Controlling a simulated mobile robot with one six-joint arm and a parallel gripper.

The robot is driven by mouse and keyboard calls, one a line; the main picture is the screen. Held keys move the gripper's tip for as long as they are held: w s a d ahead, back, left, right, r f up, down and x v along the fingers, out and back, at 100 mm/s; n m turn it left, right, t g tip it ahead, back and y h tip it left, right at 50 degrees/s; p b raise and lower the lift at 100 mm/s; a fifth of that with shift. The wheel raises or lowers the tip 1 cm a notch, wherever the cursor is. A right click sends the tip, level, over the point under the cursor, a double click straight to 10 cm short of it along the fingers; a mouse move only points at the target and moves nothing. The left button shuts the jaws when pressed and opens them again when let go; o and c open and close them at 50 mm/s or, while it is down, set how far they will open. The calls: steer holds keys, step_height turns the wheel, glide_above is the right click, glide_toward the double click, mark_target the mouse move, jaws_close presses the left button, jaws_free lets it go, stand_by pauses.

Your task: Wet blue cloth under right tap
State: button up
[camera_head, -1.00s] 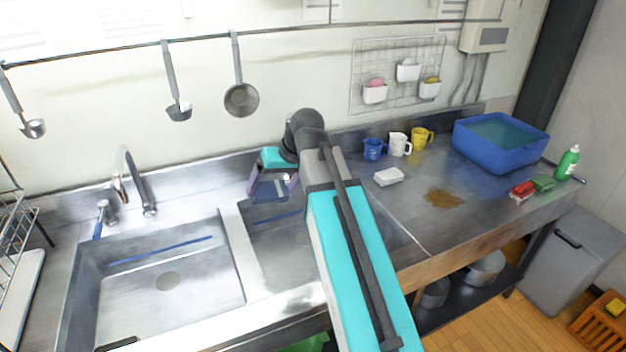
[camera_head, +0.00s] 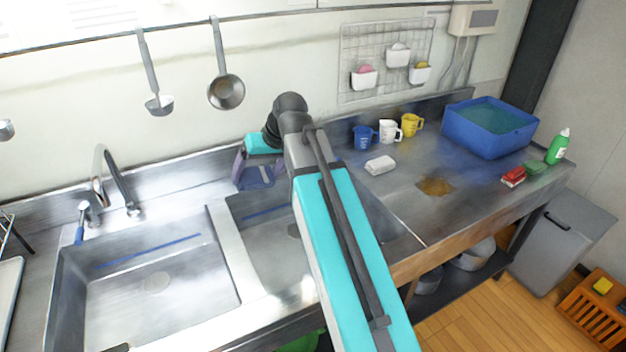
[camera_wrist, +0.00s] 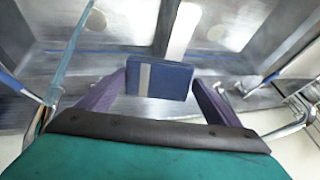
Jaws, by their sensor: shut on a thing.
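My gripper (camera_head: 257,178) reaches over the back rim of the right sink basin (camera_head: 268,225). In the wrist view, its purple fingers (camera_wrist: 160,76) are shut on a folded dark blue cloth (camera_wrist: 176,82) with a pale stripe. The cloth also shows between the fingers in the head view (camera_head: 259,177). The left tap (camera_head: 112,180) stands behind the left basin, clear of the gripper. My arm hides the right tap's place in the head view. In the wrist view, a tap stands at each side of the cloth, one at the left (camera_wrist: 30,96) and one at the right (camera_wrist: 272,85).
The left basin (camera_head: 150,310) is empty. Right of the sinks, the counter holds a white cloth (camera_head: 380,165), several mugs, a brown stain (camera_head: 434,187) and a blue water tub (camera_head: 490,145). A ladle (camera_head: 158,104) and a pan (camera_head: 226,92) hang on the wall above.

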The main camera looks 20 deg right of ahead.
steer(key=shift+s+d, duration=0.1)
steer(key=shift+s, duration=0.1)
steer(key=s+d+p, duration=0.2)
steer(key=s+d, duration=0.2)
steer(key=s, duration=0.2)
steer(key=shift+s+d, duration=0.15)
steer(key=shift+d, duration=0.05)
stand_by(1.0)
stand_by(1.5)
steer(key=s+d+r+b, duration=0.2)
steer(key=s+r, duration=0.2)
steer(key=shift+d+b, duration=0.4)
stand_by(0.4)
stand_by(0.5)
